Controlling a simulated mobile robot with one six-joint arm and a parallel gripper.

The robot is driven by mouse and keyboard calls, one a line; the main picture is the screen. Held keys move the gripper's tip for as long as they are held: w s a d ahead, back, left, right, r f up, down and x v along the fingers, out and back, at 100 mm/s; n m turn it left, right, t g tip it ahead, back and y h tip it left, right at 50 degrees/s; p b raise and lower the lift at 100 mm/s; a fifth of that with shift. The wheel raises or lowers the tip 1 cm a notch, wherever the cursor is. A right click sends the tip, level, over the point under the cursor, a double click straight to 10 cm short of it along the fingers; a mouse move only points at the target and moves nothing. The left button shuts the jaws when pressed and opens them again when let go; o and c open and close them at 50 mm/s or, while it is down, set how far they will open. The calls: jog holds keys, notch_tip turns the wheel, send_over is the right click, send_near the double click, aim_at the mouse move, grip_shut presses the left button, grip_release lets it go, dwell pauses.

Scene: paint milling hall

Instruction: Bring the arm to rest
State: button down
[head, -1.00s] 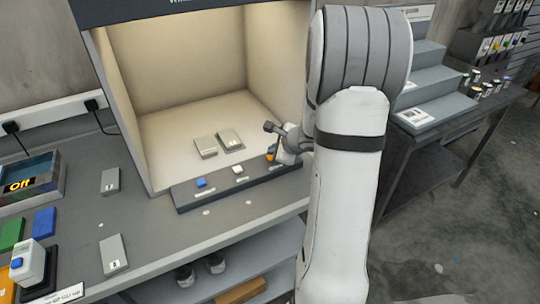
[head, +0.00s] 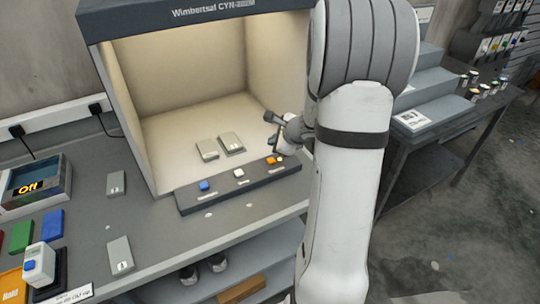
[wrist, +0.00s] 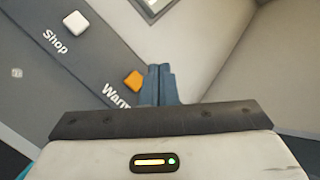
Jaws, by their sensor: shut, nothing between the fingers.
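My gripper (wrist: 161,70) is shut and empty in the wrist view, its two grey-blue fingers pressed together. The fingertips show beside the orange button (wrist: 133,81) marked "Warm", with the white "Shop" button (wrist: 76,22) further left. In the head view my arm comes down on the right and my gripper is partly hidden by it, at the right front of the lit booth (head: 166,115). The orange button (head: 270,160) is in plain view just below my gripper. The white button (head: 239,173) and the blue button (head: 204,185) sit along the same dark strip.
Two grey panels (head: 230,143) lie on the booth floor. On the left of the bench are a display box (head: 35,188) reading "Off", coloured blocks and two small plates. A dark table (head: 455,120) with a stepped stand is at the right. Open floor lies beyond.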

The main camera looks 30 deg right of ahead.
jog(key=shift+r+p, duration=0.3)
jog(key=shift+r, duration=0.45)
jog(key=s+a+r+n+g+y, duration=0.1)
jog(key=s+a+r+n+g, duration=0.1)
jog(key=s+a+r+n, duration=0.45)
jog(key=s+a+r+n+g+y, duration=0.1)
jog(key=s+a+n, duration=0.2)
jog(key=a+n, duration=0.45)
jog(key=s+a+r+n+g+h, duration=0.1)
jog(key=s+n+h, duration=0.1)
jog(key=s+n, duration=0.3)
jog(key=s+a+r+n+g+h, duration=0.1)
jog(key=s+n, duration=0.4)
jog(key=s, duration=0.6)
jog(key=shift+a+r+g+h, duration=0.4)
jog(key=shift+h, duration=0.2)
